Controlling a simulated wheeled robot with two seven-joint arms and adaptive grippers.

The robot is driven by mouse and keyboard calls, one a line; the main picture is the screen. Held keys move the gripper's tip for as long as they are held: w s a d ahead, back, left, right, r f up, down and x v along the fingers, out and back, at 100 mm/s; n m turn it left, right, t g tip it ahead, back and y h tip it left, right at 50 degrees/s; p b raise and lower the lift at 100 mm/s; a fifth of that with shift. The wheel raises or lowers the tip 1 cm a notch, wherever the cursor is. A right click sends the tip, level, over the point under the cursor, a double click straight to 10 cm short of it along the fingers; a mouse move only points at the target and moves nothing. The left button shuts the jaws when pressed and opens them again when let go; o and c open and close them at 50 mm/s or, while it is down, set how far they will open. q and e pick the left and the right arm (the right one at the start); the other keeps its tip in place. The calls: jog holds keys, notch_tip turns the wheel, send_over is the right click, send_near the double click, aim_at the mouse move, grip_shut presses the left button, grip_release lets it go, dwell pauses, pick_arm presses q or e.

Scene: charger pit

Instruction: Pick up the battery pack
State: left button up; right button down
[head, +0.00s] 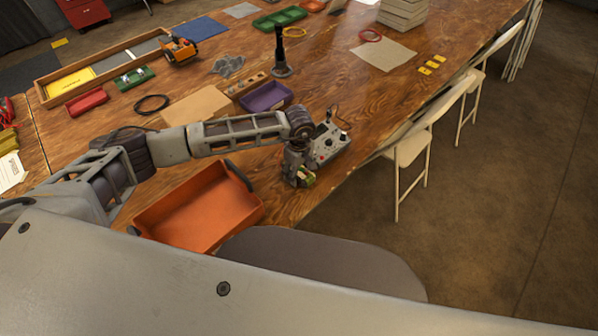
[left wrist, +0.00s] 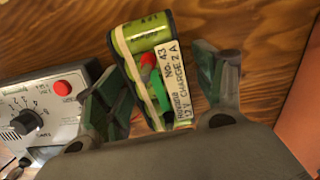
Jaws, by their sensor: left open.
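The battery pack (left wrist: 148,45) shows in the left wrist view as several green cells with a white label reading "NO. 43" and red and green marks. In the head view a small part of the pack (head: 306,176) shows below my left gripper (head: 297,175), near the table's front edge. In the left wrist view the two fingers of my left gripper (left wrist: 165,90) stand apart, one on each side of the pack. I cannot tell whether either finger touches it. My right gripper is in neither view.
A grey charger box (head: 330,145) with a dial and red button stands beside the pack. An orange tray (head: 200,205) lies left of it, and a purple tray (head: 266,97) behind. White chairs (head: 408,150) stand along the table's right edge.

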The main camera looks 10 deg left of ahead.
pick_arm(q)
grip_shut()
dwell(0.5)
jog(key=shift+w+r, duration=0.1)
jog(key=shift+r, duration=0.05)
jog(key=shift+r+b, duration=0.35)
jog(key=shift+r, duration=4.55)
